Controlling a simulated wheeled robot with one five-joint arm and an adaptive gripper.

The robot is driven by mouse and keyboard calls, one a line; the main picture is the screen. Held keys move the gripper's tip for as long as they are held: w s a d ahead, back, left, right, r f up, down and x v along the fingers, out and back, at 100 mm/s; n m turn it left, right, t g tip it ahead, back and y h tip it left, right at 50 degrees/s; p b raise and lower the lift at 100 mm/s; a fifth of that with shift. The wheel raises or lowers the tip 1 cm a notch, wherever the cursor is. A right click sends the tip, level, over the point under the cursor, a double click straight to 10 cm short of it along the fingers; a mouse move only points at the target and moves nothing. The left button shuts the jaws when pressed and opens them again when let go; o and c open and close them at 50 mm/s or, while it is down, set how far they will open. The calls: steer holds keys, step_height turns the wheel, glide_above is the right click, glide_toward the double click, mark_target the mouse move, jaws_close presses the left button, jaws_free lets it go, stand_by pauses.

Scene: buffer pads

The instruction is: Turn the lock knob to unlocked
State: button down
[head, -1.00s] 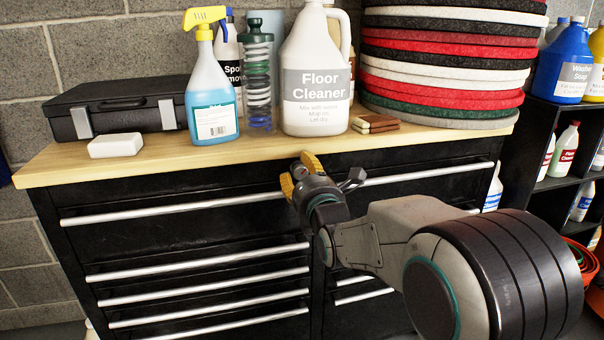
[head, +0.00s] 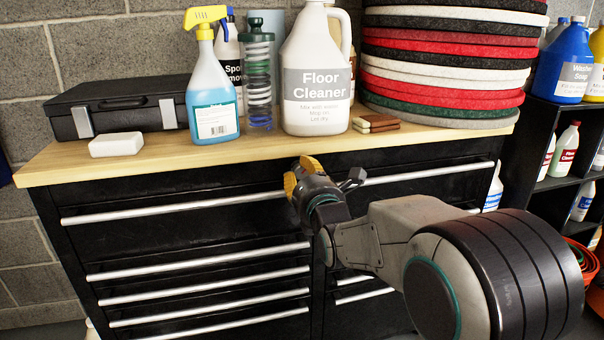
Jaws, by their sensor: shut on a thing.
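My gripper (head: 299,174) is at the upper middle of the black tool cabinet (head: 180,187), just under the wooden top and near the top drawer's long handle. Its yellow fingertips point at the cabinet front and are shut on the lock knob. The knob is hidden behind the fingers and wrist, so its pointing direction cannot be seen.
The wooden top (head: 75,166) holds a spray bottle (head: 213,105), a floor cleaner jug (head: 318,118), a black case (head: 125,105), a white block (head: 116,145) and stacked pads (head: 445,75). Silver drawer handles (head: 170,209) stick out. A bottle shelf (head: 550,150) stands at right.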

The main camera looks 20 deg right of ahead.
steer(key=shift+r+n+b, duration=0.15)
steer(key=shift+n+b, duration=0.25)
steer(key=shift+b, duration=0.15)
steer(key=n+b, duration=0.2)
steer(key=shift+n, duration=0.3)
steer(key=shift+r+n+b, duration=0.15)
steer(key=shift+n+b, duration=0.8)
steer(key=shift+n, duration=0.15)
steer(key=c, duration=1.2)
jaws_free()
steer(key=shift+o, duration=0.2)
steer(key=s, duration=1.2)
